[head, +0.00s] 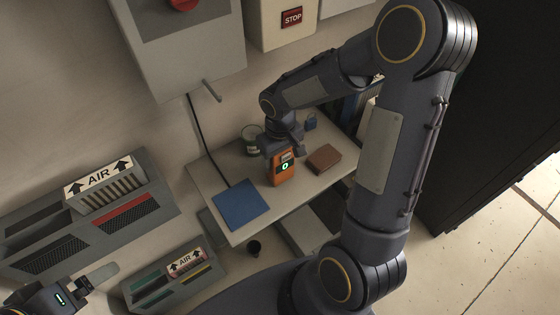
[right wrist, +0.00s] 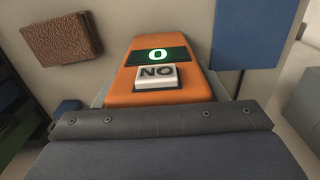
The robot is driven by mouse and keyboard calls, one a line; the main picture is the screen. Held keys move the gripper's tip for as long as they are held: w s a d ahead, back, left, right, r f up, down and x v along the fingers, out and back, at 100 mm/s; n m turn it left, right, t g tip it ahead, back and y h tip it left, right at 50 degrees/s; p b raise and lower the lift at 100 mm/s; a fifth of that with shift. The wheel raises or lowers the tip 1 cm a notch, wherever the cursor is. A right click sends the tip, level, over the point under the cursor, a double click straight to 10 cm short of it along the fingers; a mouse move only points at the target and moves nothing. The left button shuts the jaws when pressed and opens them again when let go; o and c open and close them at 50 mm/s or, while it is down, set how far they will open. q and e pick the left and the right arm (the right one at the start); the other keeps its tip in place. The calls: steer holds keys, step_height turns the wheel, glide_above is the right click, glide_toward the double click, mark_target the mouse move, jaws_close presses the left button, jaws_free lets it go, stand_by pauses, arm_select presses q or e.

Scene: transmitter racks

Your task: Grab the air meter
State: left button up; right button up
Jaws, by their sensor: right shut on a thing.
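The air meter (head: 282,170) is an orange handheld box with a dark display that reads a green 0. It stands on the small shelf table (head: 212,172) in the head view. It also fills the middle of the right wrist view (right wrist: 160,75), with a white label reading NO under the display. My right gripper (head: 283,148) is shut on the upper part of the air meter from above. In the right wrist view its fingertips are mostly hidden. My left gripper (head: 85,282) shows only partly at the lower left, far from the meter.
A blue flat pad (head: 240,205) lies left of the meter and a brown wallet-like block (head: 324,158) lies right of it. AIR vent units (head: 125,205) are at the left.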

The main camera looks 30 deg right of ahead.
steer(key=shift+c, duration=1.4)
steer(key=shift+r, duration=0.15)
